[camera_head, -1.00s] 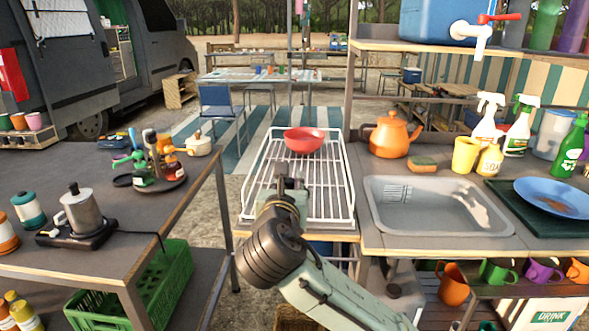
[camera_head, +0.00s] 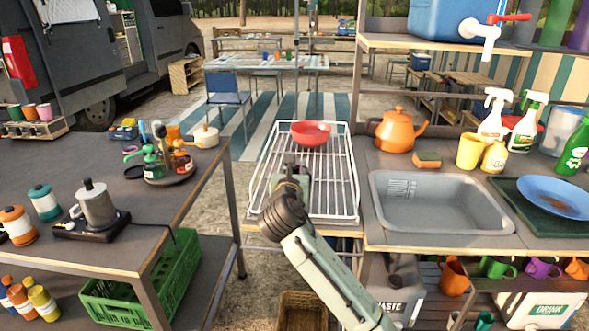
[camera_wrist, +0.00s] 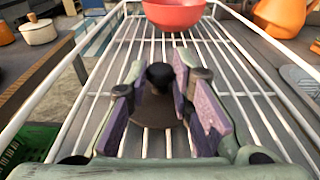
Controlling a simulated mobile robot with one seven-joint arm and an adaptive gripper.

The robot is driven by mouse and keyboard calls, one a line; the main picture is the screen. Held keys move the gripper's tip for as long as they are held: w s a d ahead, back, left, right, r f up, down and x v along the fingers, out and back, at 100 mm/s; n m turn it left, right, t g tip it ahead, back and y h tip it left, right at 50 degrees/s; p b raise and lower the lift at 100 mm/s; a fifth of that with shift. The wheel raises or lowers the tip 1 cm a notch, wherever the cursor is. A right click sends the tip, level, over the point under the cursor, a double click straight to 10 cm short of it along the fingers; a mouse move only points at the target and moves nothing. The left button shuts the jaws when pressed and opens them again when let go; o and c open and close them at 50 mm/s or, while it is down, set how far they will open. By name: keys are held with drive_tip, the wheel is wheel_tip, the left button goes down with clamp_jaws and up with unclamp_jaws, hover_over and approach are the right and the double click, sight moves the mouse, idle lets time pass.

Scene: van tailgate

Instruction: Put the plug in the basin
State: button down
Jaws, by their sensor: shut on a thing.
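The plug (camera_wrist: 152,114) is a dark grey-brown disc with a black knob in the wrist view. My gripper (camera_wrist: 166,92) is shut on it, with purple finger pads on both sides; the disc hangs flat, partly hidden by the fingers. In the head view my gripper (camera_head: 291,178) is over the white wire dish rack, left of the basin; the plug cannot be made out there. The grey basin (camera_head: 440,212) is set in the counter to the right. It looks empty, with its drain not clearly visible.
A red bowl (camera_head: 310,133) sits at the back of the dish rack (camera_head: 335,213). An orange kettle (camera_head: 396,131), sponge (camera_head: 427,160), yellow cup (camera_head: 470,151) and spray bottles stand behind the basin. A blue plate (camera_head: 553,195) lies to its right. A shelf (camera_head: 400,46) overhangs the back.

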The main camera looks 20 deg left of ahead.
drive_tip(key=c, duration=1.9)
unclamp_jaws()
drive_tip(key=shift+f, duration=0.15)
drive_tip(key=o, duration=0.5)
drive_tip(key=shift+s+r, duration=0.1)
drive_tip(key=shift+r, duration=0.15)
drive_tip(key=b+v, duration=0.2)
drive_tip(key=v, duration=1)
drive_tip(key=shift+f, duration=0.1)
